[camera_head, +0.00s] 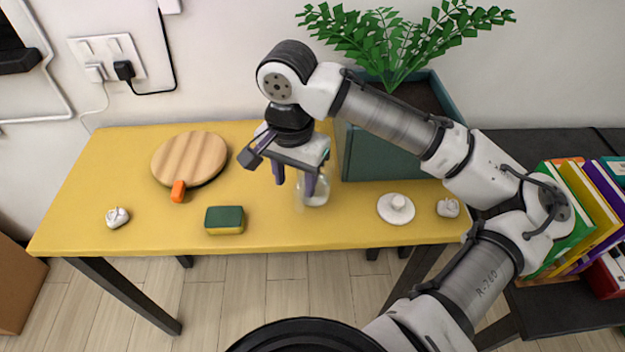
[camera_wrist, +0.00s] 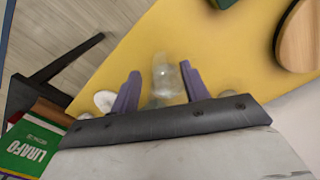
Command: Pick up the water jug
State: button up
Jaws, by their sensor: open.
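The water jug (camera_head: 316,191) is a clear, see-through vessel on the yellow table (camera_head: 130,220), partly hidden behind a finger in the head view. My gripper (camera_head: 294,180) points down, with its two purple fingers apart, just above and beside the jug. In the wrist view the jug (camera_wrist: 167,80) shows between the two open fingers of my gripper (camera_wrist: 160,76). Its outline is faint, and I cannot tell whether a finger touches it.
A planter (camera_head: 365,153) with a fern stands behind, right of my gripper. A white round lidded object (camera_head: 397,208) sits right of the jug, a small white lump (camera_head: 448,208) beyond it. A sponge (camera_head: 225,220), round wooden board (camera_head: 188,158) and another white lump (camera_head: 117,217) lie left.

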aim_at(298, 192)
jog(key=shift+w+d+f+p, duration=0.1)
jog(key=shift+f+p, duration=0.1)
jog(key=shift+f, duration=1.6)
jog(key=shift+w+d+f+p, duration=0.1)
jog(key=shift+f+p, duration=0.05)
jog(key=shift+f, duration=1.6)
jog(key=shift+c, duration=0.4)
grip_shut()
